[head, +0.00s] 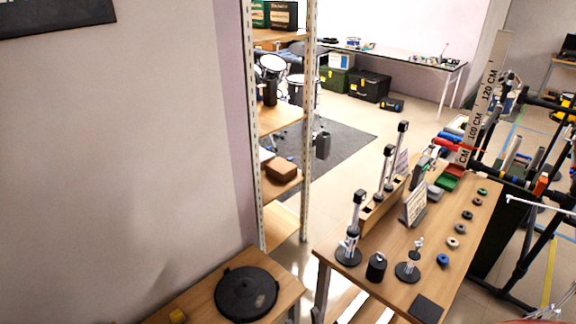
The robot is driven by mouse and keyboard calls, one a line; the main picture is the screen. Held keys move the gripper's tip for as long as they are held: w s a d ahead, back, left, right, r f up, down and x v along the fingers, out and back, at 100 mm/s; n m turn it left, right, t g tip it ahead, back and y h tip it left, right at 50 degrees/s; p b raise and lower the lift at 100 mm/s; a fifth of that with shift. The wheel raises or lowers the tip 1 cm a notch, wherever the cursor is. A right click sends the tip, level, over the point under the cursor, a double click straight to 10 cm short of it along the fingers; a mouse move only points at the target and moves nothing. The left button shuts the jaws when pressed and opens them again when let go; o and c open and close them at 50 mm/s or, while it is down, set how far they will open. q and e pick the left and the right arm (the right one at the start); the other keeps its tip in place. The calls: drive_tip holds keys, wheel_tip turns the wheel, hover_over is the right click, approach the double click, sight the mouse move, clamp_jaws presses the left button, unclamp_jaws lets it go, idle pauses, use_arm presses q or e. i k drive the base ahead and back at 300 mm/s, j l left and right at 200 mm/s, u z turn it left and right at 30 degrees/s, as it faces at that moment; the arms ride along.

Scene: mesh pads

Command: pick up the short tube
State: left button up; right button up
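I cannot tell for sure which thing is the short tube. A short black cylinder (376,266) stands upright on the wooden table (425,258) at the lower right, near its left edge. Several small round ring-like pieces, among them a blue one (442,260) and a pale one (453,242), lie in a row along the table's right side. Longer tube-like pieces (513,153) show at the cluttered right edge, too small to sort out. Neither of my grippers is in view.
Black-based stands (348,256) (408,271), a small sign (414,205) and a black square pad (426,308) are on the table. A lower wooden surface (205,297) bears a black disc (246,293). A shelf (283,122) stands behind; open floor lies beyond it.

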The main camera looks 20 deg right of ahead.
sight(353, 230)
drive_tip(key=l+z, duration=0.15)
drive_tip(key=z, duration=0.25)
drive_tip(key=l+z, duration=0.15)
drive_tip(key=z, duration=0.3)
drive_tip(key=l+z, duration=0.15)
drive_tip(key=z, duration=0.25)
